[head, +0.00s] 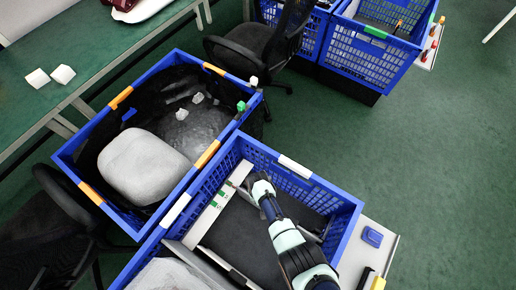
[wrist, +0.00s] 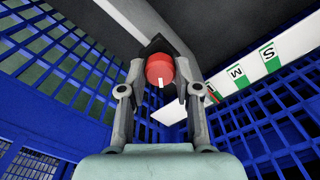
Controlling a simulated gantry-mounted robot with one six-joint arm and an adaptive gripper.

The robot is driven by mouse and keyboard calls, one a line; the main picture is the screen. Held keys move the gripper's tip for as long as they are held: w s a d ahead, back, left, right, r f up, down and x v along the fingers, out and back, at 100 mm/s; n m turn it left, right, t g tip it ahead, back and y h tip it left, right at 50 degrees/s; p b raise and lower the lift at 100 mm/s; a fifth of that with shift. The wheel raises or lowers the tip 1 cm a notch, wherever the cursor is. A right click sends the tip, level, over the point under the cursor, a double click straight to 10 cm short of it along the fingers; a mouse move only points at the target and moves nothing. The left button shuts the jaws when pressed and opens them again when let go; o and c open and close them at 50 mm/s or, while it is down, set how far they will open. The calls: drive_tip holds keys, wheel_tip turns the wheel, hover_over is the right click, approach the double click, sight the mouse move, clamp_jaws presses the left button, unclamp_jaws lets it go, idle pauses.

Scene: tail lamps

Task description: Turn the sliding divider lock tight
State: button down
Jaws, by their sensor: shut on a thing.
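The lock knob (wrist: 159,67) is red and round, with a short white mark at its lower edge in the wrist view. My gripper (wrist: 162,84) has its two fingers on either side of the knob and is shut on it. The fingers and a dark part behind hide some of the knob. A white scale strip (wrist: 245,72) with green S and M labels runs off to the right. In the head view my gripper (head: 262,188) is inside the right blue crate (head: 300,189), near the white strip (head: 211,213); the knob cannot be made out there.
The left blue crate (head: 119,101) stands beside, holding a large pale foam-like block (head: 145,166). A side shelf (head: 371,258) with a small blue box (head: 372,237) is right of my arm. Black chairs (head: 262,45) stand around. Crate walls surround my gripper closely.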

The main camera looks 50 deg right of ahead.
drive_tip(key=shift+m, duration=2.2)
drive_tip(key=c, duration=0.8)
unclamp_jaws()
wheel_tip(320, 180, up, 12)
